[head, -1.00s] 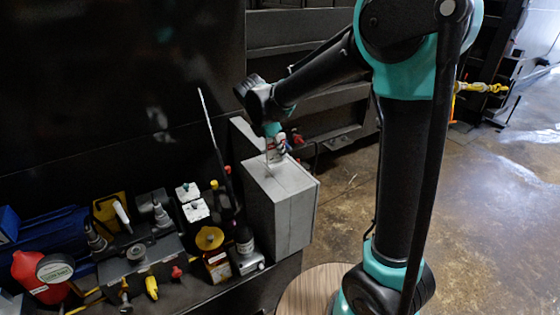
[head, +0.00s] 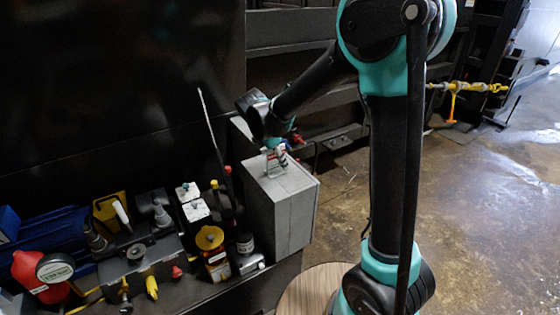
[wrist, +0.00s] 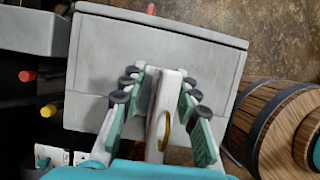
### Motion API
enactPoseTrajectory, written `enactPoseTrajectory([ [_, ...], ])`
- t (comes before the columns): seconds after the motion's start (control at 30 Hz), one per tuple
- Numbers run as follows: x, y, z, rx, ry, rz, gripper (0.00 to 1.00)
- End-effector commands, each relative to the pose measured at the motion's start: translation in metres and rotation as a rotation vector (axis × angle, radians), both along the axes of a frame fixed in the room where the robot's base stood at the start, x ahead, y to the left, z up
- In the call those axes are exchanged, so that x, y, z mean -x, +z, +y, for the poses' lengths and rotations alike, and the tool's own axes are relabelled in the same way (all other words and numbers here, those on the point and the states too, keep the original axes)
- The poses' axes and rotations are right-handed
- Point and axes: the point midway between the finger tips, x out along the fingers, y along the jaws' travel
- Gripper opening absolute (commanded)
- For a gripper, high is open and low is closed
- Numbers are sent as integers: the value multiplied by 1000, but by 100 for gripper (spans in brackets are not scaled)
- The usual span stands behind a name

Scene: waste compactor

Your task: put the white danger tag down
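The white danger tag (head: 272,164) shows small above the top of a grey box in the head view, with a red mark near it. In the wrist view the tag (wrist: 169,95) is a narrow white plate with a yellow ring beside it, between the two fingers. My gripper (wrist: 163,80) has green pads and dark knuckles, and its fingertips close in on both sides of the tag. It points down over the box in the head view (head: 278,150). I cannot tell whether the tag's lower end touches the box. Its printed face is not readable.
The grey box (head: 283,215) has bare top around the tag. Left of it is a crowded bench with a red jug (head: 40,275), a dark bottle (head: 245,243) and a thin upright rod (head: 212,130). A round wooden barrel (wrist: 270,120) stands right of the box in the wrist view.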

Motion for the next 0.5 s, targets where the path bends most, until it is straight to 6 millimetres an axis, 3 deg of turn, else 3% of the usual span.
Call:
enactPoseTrajectory([
  [0.27, 0, 3, 0, 0, 0, 0, 30],
  [0.5, 8, 35, 12, 0, 2, 0, 30],
])
